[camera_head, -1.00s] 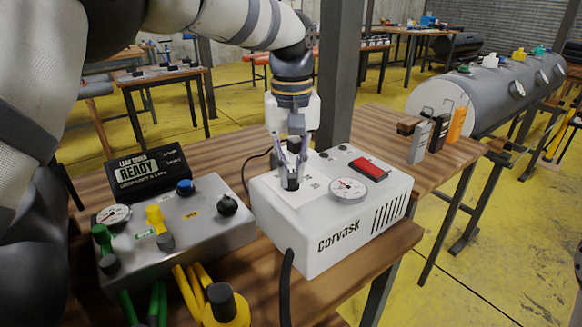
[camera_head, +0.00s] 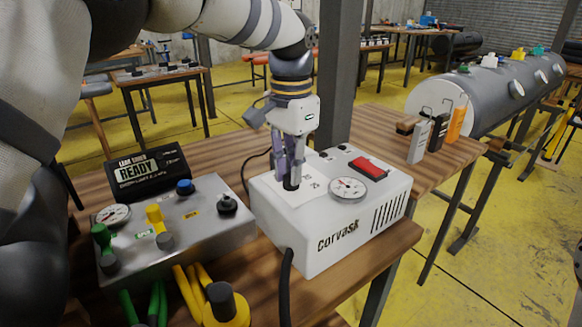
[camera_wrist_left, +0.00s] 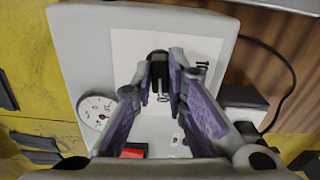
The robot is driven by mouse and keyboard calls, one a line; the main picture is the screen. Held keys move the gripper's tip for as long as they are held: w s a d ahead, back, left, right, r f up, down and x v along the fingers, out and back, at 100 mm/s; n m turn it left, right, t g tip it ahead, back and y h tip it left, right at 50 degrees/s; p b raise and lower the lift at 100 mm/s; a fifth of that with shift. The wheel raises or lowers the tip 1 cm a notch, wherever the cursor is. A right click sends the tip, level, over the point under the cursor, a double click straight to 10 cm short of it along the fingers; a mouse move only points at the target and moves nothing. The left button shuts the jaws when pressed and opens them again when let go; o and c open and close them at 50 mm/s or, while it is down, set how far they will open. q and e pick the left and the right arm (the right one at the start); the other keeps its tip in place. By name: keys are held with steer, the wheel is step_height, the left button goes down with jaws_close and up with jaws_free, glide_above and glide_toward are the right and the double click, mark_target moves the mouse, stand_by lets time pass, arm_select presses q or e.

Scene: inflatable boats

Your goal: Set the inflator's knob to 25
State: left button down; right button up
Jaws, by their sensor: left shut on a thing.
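The inflator (camera_head: 325,240) is a white box marked "Corvask" on the wooden bench. Its black knob (camera_head: 291,184) stands on a white dial plate with small printed numbers, partly hidden by my fingers. My left gripper (camera_head: 290,178) points down from above and is shut on the knob. In the left wrist view the purple-padded fingers (camera_wrist_left: 175,85) are on the knob (camera_wrist_left: 158,62); some numbers show around it. I cannot read which number the knob points to. My right gripper is not in view.
A round gauge (camera_head: 348,189) and a red switch (camera_head: 369,166) sit close right of the knob. A grey leak tester panel (camera_head: 190,240) with valves stands left, with a "READY" display (camera_head: 148,172). A metal post (camera_head: 338,80) rises behind the inflator.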

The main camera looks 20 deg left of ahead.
arm_select(q)
steer(key=m, duration=0.6)
steer(key=shift+m, duration=0.4)
stand_by(0.3)
steer(key=c, duration=1.6)
jaws_free()
step_height(320, 180, up, 12)
